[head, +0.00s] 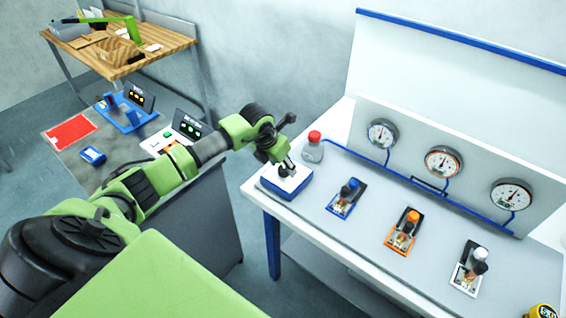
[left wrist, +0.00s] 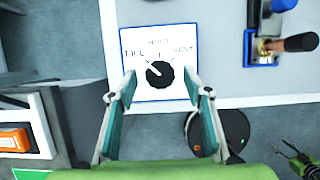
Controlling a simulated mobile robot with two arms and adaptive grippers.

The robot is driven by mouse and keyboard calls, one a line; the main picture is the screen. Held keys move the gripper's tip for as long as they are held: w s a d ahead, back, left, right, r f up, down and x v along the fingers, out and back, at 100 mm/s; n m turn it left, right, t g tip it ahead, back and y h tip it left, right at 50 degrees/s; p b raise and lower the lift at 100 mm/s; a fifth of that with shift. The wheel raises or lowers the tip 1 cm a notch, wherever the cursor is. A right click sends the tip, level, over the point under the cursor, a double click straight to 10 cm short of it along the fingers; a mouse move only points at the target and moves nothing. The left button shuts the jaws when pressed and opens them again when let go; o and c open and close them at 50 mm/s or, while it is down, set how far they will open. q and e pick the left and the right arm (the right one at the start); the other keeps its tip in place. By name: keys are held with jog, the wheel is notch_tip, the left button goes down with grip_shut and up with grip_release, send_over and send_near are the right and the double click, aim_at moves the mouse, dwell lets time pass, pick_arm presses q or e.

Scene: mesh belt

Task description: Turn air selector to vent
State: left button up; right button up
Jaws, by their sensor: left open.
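The air selector (head: 287,187) is a white plate with a blue edge at the left end of the white bench. In the left wrist view its black round knob (left wrist: 160,74) sits below the labels FILL at left, HOLD at top and VENT at right. A pale mark on the knob appears to point up-left, toward FILL. My left gripper (head: 285,167) is over the selector and partly hides the knob in the head view. In the left wrist view the left gripper (left wrist: 160,80) is open, one finger each side of the knob, with visible gaps.
Blue (head: 346,197), orange (head: 404,232) and white (head: 468,270) valves stand along the bench to the right. Three gauges (head: 444,162) are on the back panel. A wooden table (head: 150,50) is at the far left.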

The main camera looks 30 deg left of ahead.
pick_arm(q)
jog(key=shift+w+f, duration=0.25)
jog(key=shift+f, duration=0.4)
jog(key=c, duration=1.1)
jog(key=shift+a+f+m+b, duration=0.15)
jog(key=shift+m+b, duration=0.35)
jog(key=shift+b, duration=0.3)
jog(key=m+h+b, duration=0.1)
jog(key=m+b, duration=0.2)
jog(key=b, duration=0.1)
jog(key=m+g+h+b, duration=0.1)
jog(key=m+b, duration=0.2)
jog(key=b, duration=0.1)
jog(key=m+g+h+b, duration=0.1)
jog(key=m+b, duration=0.2)
jog(key=b, duration=0.1)
jog(key=shift+w+a+b, duration=0.1)
jog(key=shift+w+b, duration=0.15)
jog(key=shift+b, duration=0.05)
jog(key=m+g+h+b, duration=0.1)
jog(key=m+b, duration=0.1)
jog(key=m, duration=0.1)
jog(key=shift+m, duration=0.4)
jog(key=shift+w+r+m+g+b, duration=0.15)
jog(key=shift+m+g+b, duration=0.35)
jog(key=shift+m, duration=0.5)
jog(key=shift+r+m+g+b, duration=0.1)
jog(key=shift+m+g+b, duration=0.4)
jog(key=shift+m, duration=0.5)
